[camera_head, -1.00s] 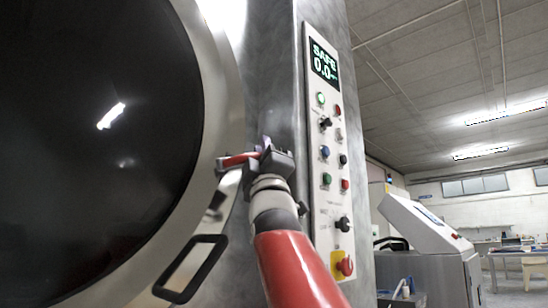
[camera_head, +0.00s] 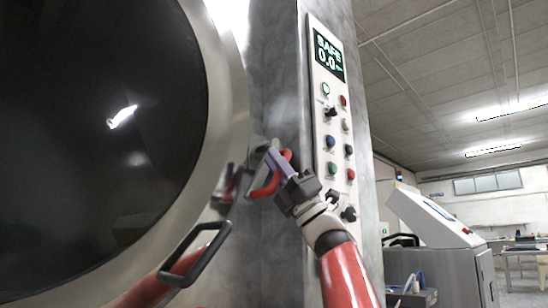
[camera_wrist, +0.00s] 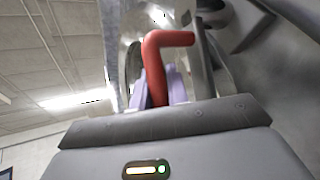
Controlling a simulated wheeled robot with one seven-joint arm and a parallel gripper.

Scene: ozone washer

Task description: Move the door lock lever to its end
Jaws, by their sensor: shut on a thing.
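The door lock lever (camera_head: 268,188) is a bent red handle at the right edge of the round washer door, against the grey metal front. My gripper (camera_head: 278,162) is shut on it, reaching up from the lower right. In the wrist view the red lever (camera_wrist: 157,62) rises between the two pale purple fingers (camera_wrist: 176,88) and bends to the right at its top. The fingers hide the part of the lever that they hold. The lever's pivot cannot be made out clearly.
The dark door glass (camera_head: 100,150) with its metal rim fills the left. A black door handle (camera_head: 196,255) stands out below the lever. A control panel (camera_head: 318,110) with buttons and knobs is close to the right of my gripper. A grey machine (camera_head: 440,260) stands farther right.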

